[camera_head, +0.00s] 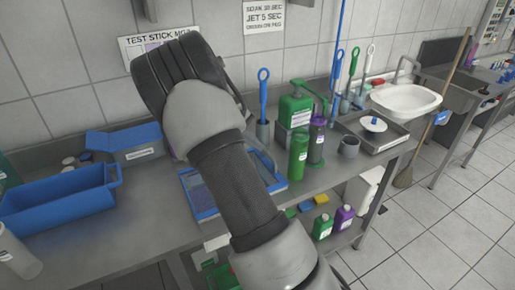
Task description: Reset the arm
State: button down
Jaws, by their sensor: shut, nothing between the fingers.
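My arm rises from the bottom middle of the head camera view and bends up and to the left, in front of the steel bench (120,232). Grey and black links show, with a wide black joint at the upper end near the wall sign. The gripper itself does not show, so its fingers cannot be seen. The arm hides part of the bench and of a blue-rimmed tray (199,203) behind it.
A blue bin (60,207) and blue box (128,146) stand left. Green bottles (299,155), a purple bottle (317,140), brushes and a grey cup (348,147) stand right of the arm. A white basin (405,98) is farther right. The tiled floor at right is largely clear.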

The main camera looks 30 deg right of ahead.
jog(key=v, duration=0.9)
jog(key=shift+d+r, duration=0.25)
jog(key=shift+r, duration=0.3)
jog(key=s+a+r+t+y+p, duration=0.1)
jog(key=s+a+r, duration=0.3)
jog(key=s, duration=0.6)
jog(key=s+a+r+t+y+p, duration=0.2)
jog(key=s+a+r+y, duration=0.2)
jog(key=s, duration=0.7)
jog(key=s+a+r+t+y+p, duration=0.2)
jog(key=s+a+r+y, duration=0.1)
jog(key=s+r, duration=0.4)
jog(key=s+a, duration=0.1)
jog(key=s, duration=0.2)
jog(key=shift+s+a, duration=0.25)
jog(key=shift+a, duration=0.1)
jog(key=shift+r, duration=0.1)
